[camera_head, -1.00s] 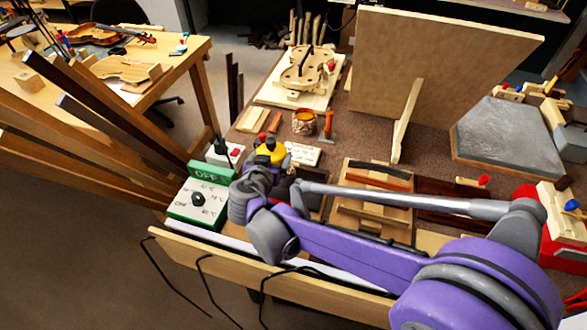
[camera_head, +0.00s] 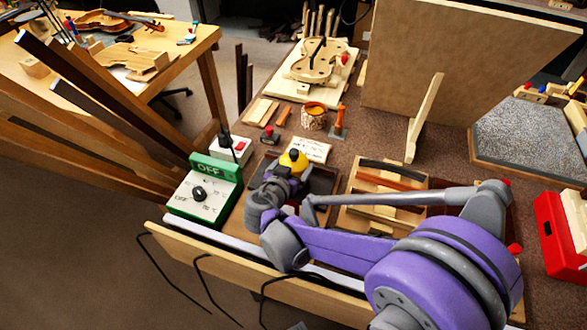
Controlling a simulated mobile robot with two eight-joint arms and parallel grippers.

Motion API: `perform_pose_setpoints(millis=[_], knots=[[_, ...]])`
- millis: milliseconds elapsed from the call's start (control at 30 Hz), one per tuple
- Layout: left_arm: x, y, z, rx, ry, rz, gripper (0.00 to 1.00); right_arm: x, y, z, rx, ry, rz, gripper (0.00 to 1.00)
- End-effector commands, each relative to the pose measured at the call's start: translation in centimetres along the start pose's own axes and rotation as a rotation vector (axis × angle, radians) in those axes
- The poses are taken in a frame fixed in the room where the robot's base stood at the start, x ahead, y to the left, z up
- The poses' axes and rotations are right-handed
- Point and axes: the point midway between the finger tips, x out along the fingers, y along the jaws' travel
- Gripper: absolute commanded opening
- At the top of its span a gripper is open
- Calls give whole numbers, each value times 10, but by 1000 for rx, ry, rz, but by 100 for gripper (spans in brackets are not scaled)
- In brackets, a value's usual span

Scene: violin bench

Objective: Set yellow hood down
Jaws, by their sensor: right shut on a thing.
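The yellow hood (camera_head: 294,159) is a small rounded yellow piece with a dark knob on top. It shows just past my right gripper (camera_head: 283,178), over a dark tray (camera_head: 322,181) on the bench. My right gripper is shut on the hood; its fingertips are mostly hidden behind my own wrist. I cannot tell whether the hood's underside touches the tray. My left gripper is not in view.
A green and white control box (camera_head: 203,192) stands left of my wrist. A white label card (camera_head: 309,149) lies behind the hood. A glue pot (camera_head: 314,116) and a wooden fixture (camera_head: 383,190) stand nearby.

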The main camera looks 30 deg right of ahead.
Motion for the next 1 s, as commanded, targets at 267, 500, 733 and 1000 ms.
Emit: perform_pose_setpoints(millis=[267, 500, 733, 1000], knots=[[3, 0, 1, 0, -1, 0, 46, 3, 0, 7, 0, 0, 0, 28], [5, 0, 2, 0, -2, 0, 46, 4, 0, 10, 0, 0, 0, 100], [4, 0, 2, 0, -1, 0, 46, 4, 0, 9, 0, 0, 0, 100], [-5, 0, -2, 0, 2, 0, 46, -33, -1, 6, 0, -1, -6, 100]])
